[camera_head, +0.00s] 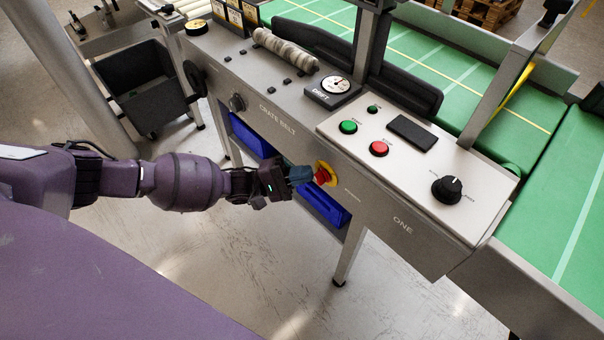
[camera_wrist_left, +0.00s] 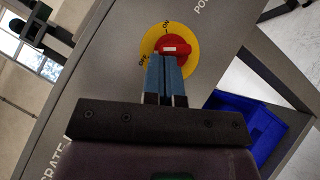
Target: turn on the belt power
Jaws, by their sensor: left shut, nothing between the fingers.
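The belt power switch is a red rotary knob (camera_head: 321,177) on a yellow round plate, on the front face of the grey control console (camera_head: 420,238). In the left wrist view the red knob (camera_wrist_left: 175,48) sits on the yellow plate (camera_wrist_left: 150,42), with ON and OFF lettering at its rim. My left gripper (camera_head: 312,175) is shut, with its blue fingertips at the knob; it also shows in the left wrist view (camera_wrist_left: 167,62). The fingertips cover the lower part of the knob. Whether they touch it I cannot tell. My right gripper is not in view.
The sloped top panel (camera_head: 400,170) holds a green button (camera_head: 348,127), a red button (camera_head: 379,149) and a black dial (camera_head: 446,188). Blue bins (camera_head: 325,206) sit under the console. Green belts (camera_head: 410,55) run behind it. The floor in front is clear.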

